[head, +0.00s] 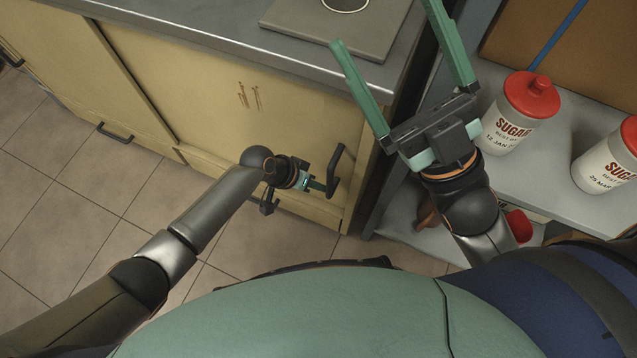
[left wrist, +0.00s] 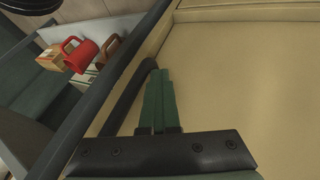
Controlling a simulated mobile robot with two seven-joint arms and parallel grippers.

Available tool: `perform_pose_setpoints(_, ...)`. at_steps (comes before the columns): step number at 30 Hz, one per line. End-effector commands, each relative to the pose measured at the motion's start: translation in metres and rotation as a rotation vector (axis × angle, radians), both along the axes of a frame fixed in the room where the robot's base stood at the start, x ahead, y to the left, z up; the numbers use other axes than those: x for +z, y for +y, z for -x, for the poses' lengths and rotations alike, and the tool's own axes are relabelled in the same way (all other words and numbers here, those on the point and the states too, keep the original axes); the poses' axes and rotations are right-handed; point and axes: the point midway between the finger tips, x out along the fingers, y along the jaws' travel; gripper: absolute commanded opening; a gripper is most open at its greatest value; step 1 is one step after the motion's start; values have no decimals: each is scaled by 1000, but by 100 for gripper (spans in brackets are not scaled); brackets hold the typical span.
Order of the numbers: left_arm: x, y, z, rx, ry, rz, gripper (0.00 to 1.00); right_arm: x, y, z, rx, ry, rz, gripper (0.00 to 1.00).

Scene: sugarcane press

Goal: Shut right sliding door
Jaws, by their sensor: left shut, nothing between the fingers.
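The right sliding door (head: 225,100) is a pale yellow cabinet panel below the counter in the head view. Its dark bar handle (head: 337,168) stands near its right end. My left gripper (head: 329,187) is shut and empty, with its fingertips at the handle's side. In the left wrist view, the two green fingers (left wrist: 160,92) lie together close beside the curved dark handle (left wrist: 122,102); I cannot tell whether they touch it. The door panel fills the right of that view. My right gripper (head: 388,28) is open and empty, raised over the counter's right end.
A grey countertop (head: 225,30) with a hob plate (head: 340,28) lies above the doors. A shelf (head: 545,160) at right holds sugar containers (head: 520,110). A second handle (head: 115,133) is further left. The tiled floor (head: 80,200) is clear.

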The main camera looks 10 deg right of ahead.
Motion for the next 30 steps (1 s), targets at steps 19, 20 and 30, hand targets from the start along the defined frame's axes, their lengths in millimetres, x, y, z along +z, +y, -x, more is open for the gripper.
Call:
perform_pose_setpoints(19,19,3,9,-11,14,11,0,14,0,0,-8,-5,9,100)
perform_pose_setpoints(20,25,6,9,-11,13,9,0,17,0,0,-10,-8,13,100)
perform_pose_setpoints(30,52,32,5,-3,5,3,0,-43,-10,-46,-86,314,10,100)
